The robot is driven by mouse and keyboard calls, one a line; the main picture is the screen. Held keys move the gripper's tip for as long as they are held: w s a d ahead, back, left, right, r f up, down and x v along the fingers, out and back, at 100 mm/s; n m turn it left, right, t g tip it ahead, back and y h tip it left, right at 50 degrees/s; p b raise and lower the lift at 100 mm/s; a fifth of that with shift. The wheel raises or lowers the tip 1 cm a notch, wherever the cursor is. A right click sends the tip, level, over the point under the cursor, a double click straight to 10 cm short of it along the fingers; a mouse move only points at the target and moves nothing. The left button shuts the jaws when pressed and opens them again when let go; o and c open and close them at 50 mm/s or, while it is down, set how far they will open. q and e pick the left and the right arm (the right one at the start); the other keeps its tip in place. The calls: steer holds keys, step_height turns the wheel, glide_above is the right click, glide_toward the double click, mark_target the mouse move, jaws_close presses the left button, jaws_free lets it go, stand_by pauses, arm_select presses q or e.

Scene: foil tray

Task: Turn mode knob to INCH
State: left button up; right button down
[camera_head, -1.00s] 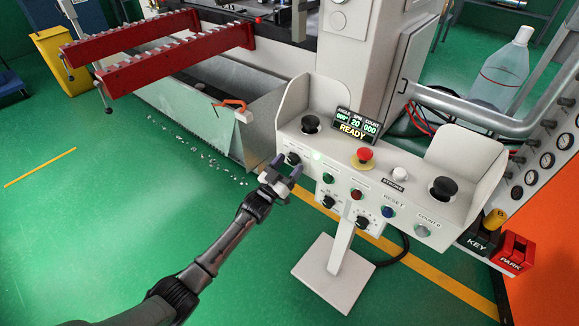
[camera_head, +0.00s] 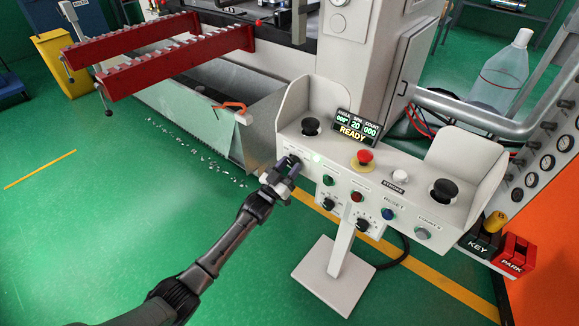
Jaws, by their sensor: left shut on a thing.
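The control pedestal's light panel (camera_head: 408,192) stands in the middle right, with knobs and buttons along its front. My left gripper (camera_head: 288,168) is at the panel's left front corner, shut on the small black mode knob (camera_head: 294,158). The fingers cover most of this knob, so its pointer and setting cannot be read. The display (camera_head: 355,126) reads READY, with 20 and 000 above it. A green light glows beside the knob. My right gripper is not in view.
Black palm buttons (camera_head: 311,126) and a red stop button (camera_head: 362,158) sit on top of the panel. Lower black knobs (camera_head: 328,204) are close to the right of my gripper. A metal chute (camera_head: 255,125) stands behind.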

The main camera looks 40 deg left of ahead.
arm_select(q)
steer(key=m+h, duration=0.1)
steer(key=m, duration=0.2)
steer(key=m+h+p, duration=0.1)
steer(key=m+h, duration=0.1)
steer(key=m, duration=0.1)
steer(key=shift+a+r, duration=0.1)
steer(key=shift+a, duration=0.05)
steer(key=shift+a+m+g+h+p, duration=0.1)
steer(key=shift+m+g+h+p, duration=0.4)
steer(key=shift+m, duration=0.7)
steer(key=shift+m+g+h+p, duration=0.25)
steer(key=shift+m+h, duration=0.35)
steer(key=shift+m, duration=0.9)
steer(key=o, duration=0.9)
steer(key=p+v, duration=0.3)
steer(key=v, duration=1.1)
steer(key=shift+p, duration=0.35)
